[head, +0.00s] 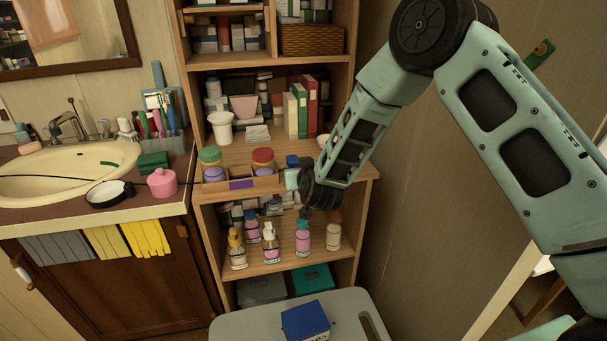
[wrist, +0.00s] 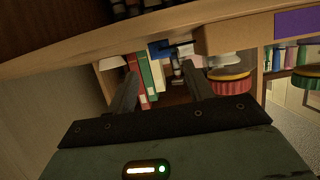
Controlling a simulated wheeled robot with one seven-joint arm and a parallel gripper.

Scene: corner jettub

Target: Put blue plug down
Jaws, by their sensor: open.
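The blue plug (wrist: 159,49) appears as a small blue piece beside a pale, silvery part. It rests near the front edge of the wooden shelf, beside the wooden tray (wrist: 226,36). In the head view a small blue thing (head: 292,161) at the right end of the tray looks like the same plug. My gripper (wrist: 159,62) is open, with its two fingers apart and the plug in line with the gap, close to the fingertips. Whether a finger touches it I cannot tell. In the head view my gripper (head: 291,179) is at the shelf's front, its fingers unclear.
Red and green binders (head: 304,105) stand behind. Several bottles (head: 303,236) stand on the shelf below. A blue box (head: 305,320) lies on a grey surface in front. A sink (head: 70,170) is at left.

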